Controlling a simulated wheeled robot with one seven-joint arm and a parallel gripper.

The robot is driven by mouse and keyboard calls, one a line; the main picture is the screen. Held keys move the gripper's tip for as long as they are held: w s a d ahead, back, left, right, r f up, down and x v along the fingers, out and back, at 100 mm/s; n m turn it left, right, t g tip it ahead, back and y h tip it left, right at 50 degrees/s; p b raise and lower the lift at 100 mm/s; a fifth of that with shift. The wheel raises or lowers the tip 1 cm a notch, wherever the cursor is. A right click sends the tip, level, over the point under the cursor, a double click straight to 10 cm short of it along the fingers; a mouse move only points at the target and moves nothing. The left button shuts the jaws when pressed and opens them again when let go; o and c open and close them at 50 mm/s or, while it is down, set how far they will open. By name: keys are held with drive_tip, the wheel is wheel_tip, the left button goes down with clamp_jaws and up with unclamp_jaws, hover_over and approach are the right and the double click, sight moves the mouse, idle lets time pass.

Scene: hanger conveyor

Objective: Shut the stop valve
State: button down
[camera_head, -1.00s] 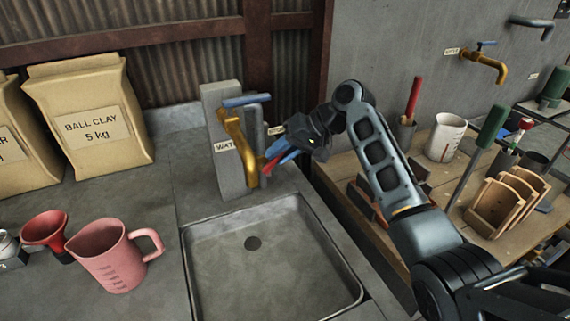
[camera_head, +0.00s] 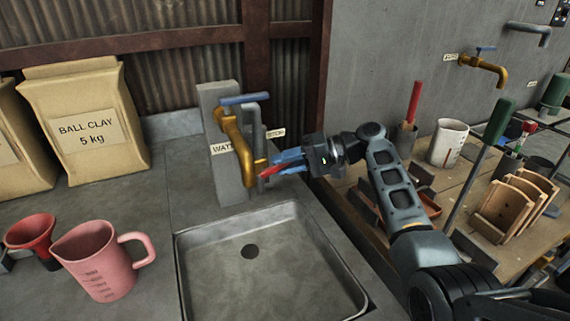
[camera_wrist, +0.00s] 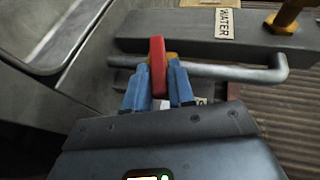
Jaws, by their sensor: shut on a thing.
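The stop valve's red lever (camera_wrist: 158,55) sits on a grey pipe (camera_wrist: 225,72) with a bit of brass-coloured body beside it in the wrist view. The lever crosses the pipe's line there. The lever also shows in the head view (camera_head: 267,172), low beside the brass water tap (camera_head: 236,138). A label reading STOP (camera_head: 276,133) is just above. My gripper (camera_wrist: 158,68) has blue fingers on both sides of the lever and is shut on it. In the head view my gripper (camera_head: 283,164) comes in from the right. The valve body is mostly hidden by the fingers.
A grey sink (camera_head: 190,283) lies below the tap. A pink jug (camera_head: 95,262) and red funnel (camera_head: 30,230) stand left. A wooden bench (camera_head: 448,193) with tools is right.

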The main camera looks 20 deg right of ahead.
drive_tip(key=c, duration=1)
unclamp_jaws()
drive_tip(key=shift+c, duration=0.2)
drive_tip(key=shift+d, duration=0.1)
drive_tip(key=b+v, duration=0.1)
drive_tip(key=v, duration=0.6)
drive_tip(key=shift+d, duration=0.3)
drive_tip(key=shift+s+r, duration=0.1)
drive_tip(key=shift+s, duration=0.05)
drive_tip(key=shift+c, duration=0.3)
